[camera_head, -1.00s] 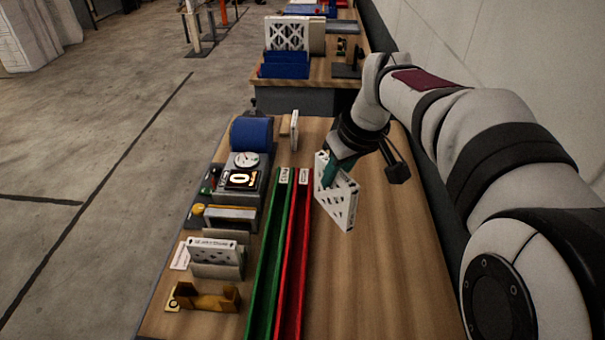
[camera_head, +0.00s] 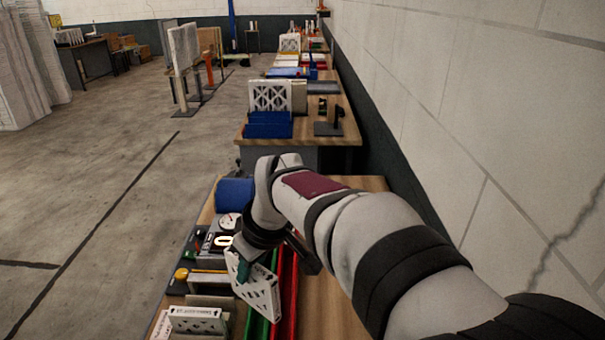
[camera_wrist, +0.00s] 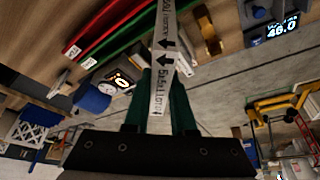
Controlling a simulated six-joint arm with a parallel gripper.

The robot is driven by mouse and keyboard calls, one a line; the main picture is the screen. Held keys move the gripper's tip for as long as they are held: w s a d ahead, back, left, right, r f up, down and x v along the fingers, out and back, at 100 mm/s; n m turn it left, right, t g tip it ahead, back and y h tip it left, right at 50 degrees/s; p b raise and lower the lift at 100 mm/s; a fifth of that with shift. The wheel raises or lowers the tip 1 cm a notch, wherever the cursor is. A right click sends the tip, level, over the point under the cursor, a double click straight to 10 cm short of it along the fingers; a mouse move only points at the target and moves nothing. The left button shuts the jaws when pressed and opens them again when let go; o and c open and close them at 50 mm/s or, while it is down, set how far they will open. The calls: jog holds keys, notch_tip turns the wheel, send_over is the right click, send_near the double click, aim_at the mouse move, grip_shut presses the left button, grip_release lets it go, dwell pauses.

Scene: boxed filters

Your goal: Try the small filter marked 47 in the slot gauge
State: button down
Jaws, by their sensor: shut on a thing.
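My gripper (camera_head: 243,268) is shut on a white filter (camera_head: 260,294) with a lattice face. It holds the filter tilted above the green and red channels, beside the instruments on the left. In the wrist view, the filter's narrow edge (camera_wrist: 163,50), with print and black arrows, runs between my green fingers (camera_wrist: 162,90). I cannot read a 47 on it. A grey slotted block (camera_head: 208,279) with a yellow knob stands left of the held filter; I cannot tell whether it is the slot gauge. Another white filter (camera_head: 197,318) stands nearer, at the bottom edge.
A dial (camera_head: 228,220) and a lit display (camera_head: 223,240) sit behind the slotted block. The red channel (camera_head: 287,300) runs under my arm. Bare wood (camera_head: 325,310) shows at right. A blue rack (camera_head: 268,125) stands on the bench beyond.

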jog(key=s+a+f+n+g, duration=0.1)
jog(key=s+a+f+n, duration=0.1)
jog(key=a, duration=0.3)
jog(key=s+a+f+n+g, duration=0.1)
jog(key=s+a+n, duration=0.1)
jog(key=a+n, duration=0.1)
jog(key=s+a+f+n+y, duration=0.1)
jog(key=s+a+f+n, duration=0.1)
jog(key=a, duration=0.4)
jog(key=shift+s+a+f+n+g, duration=0.3)
jog(key=shift+f+n+g, duration=0.05)
jog(key=shift+n+g, duration=0.05)
jog(key=shift+f, duration=2.4)
notch_tip(320, 180, down, 8)
dwell(3.4)
